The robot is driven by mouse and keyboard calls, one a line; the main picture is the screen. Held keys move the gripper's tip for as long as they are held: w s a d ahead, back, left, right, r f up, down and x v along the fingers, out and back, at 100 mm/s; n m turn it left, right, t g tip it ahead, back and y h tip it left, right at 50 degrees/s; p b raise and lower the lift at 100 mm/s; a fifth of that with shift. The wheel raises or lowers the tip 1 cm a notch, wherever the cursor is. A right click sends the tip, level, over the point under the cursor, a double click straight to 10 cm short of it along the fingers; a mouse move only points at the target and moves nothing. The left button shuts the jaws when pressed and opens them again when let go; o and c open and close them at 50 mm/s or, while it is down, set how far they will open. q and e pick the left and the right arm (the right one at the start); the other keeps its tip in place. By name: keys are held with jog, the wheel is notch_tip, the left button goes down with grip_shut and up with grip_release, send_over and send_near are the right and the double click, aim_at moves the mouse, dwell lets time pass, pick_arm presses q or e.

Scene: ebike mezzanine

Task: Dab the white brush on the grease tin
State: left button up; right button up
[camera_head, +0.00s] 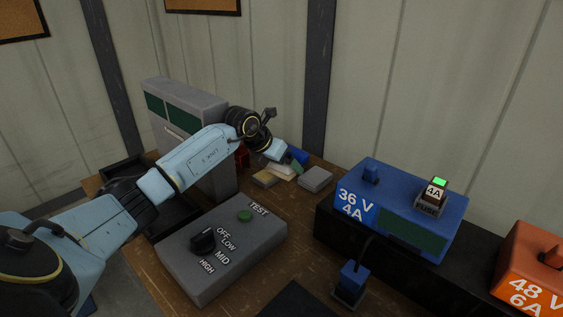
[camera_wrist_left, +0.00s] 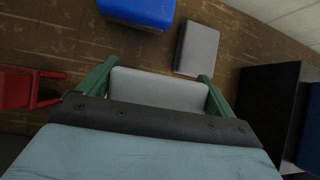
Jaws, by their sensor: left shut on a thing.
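My left gripper (camera_head: 287,163) reaches over the back of the wooden bench. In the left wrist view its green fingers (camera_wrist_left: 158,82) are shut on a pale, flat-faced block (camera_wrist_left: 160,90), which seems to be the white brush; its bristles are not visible. A white piece (camera_head: 282,172) shows just below the gripper in the head view. I cannot make out a grease tin for certain. A blue thing (camera_wrist_left: 140,12), partly cut off, and a grey block (camera_wrist_left: 197,48) lie beyond the fingers, apart from the held block. My right gripper is not in view.
The grey block (camera_head: 316,178) and a yellowish block (camera_head: 265,179) lie near the gripper. A red thing (camera_wrist_left: 25,88) is at the left. A grey dial box (camera_head: 220,248), a tall grey case (camera_head: 185,110) and a blue 36 V unit (camera_head: 400,205) surround the area.

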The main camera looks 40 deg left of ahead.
pick_arm(q)
jog(key=shift+f, duration=0.15)
jog(key=shift+f+b, duration=0.4)
jog(key=shift+f, duration=0.05)
dwell(0.7)
jog(key=shift+f, duration=0.1)
dwell(0.8)
jog(key=shift+r+p, duration=2.75)
jog(key=shift+r, duration=0.9)
jog(key=shift+f, duration=0.1)
